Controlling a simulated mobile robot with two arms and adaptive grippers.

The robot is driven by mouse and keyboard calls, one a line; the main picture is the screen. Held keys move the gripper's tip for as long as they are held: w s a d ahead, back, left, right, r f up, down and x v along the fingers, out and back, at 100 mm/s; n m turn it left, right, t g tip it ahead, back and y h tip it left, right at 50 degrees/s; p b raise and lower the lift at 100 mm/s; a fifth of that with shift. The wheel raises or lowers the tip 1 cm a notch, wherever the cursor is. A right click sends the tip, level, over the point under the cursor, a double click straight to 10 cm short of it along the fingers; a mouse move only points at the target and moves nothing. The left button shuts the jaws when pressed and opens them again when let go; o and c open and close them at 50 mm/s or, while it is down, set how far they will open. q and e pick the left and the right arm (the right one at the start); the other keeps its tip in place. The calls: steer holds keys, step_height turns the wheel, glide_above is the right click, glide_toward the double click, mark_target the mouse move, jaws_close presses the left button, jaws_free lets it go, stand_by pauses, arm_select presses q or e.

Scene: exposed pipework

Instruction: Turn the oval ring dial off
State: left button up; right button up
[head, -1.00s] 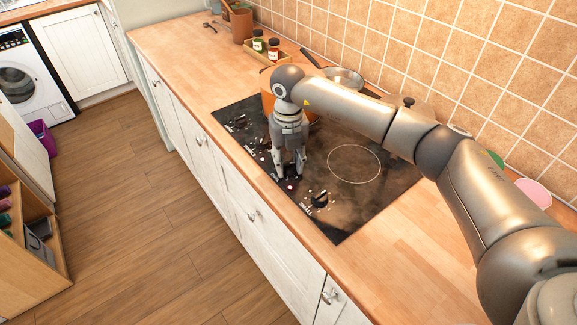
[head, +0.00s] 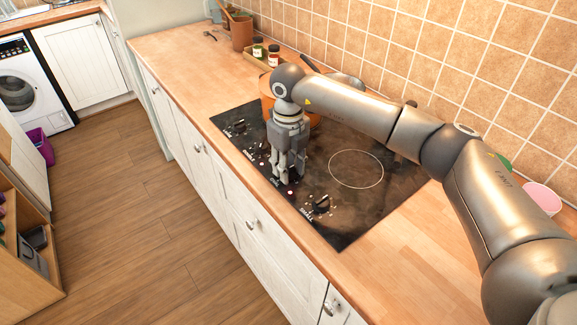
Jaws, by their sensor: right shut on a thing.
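The black glass hob (head: 335,225) has several black dials along its front edge. My right gripper (head: 289,178) reaches down over the hob's front edge, shut on a dial between the near and far ones. Its fingers hide most of this dial, so I cannot read its label or its turn. A small reddish dot shows on the glass just in front of the fingertips. One free dial (head: 321,204) sits nearer, to the right, and another (head: 239,126) sits at the far left. My left gripper is not in view.
An orange pot (head: 266,103) stands on the hob behind my gripper, partly hidden by it. A pan (head: 346,78) and jars in a wooden tray stand near the tiled wall. A pink cup (head: 541,199) is at the right. The front worktop strip is clear.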

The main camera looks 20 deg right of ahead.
steer(key=o, duration=1)
step_height(320, 180, up, 12)
steer(key=shift+r, duration=0.1)
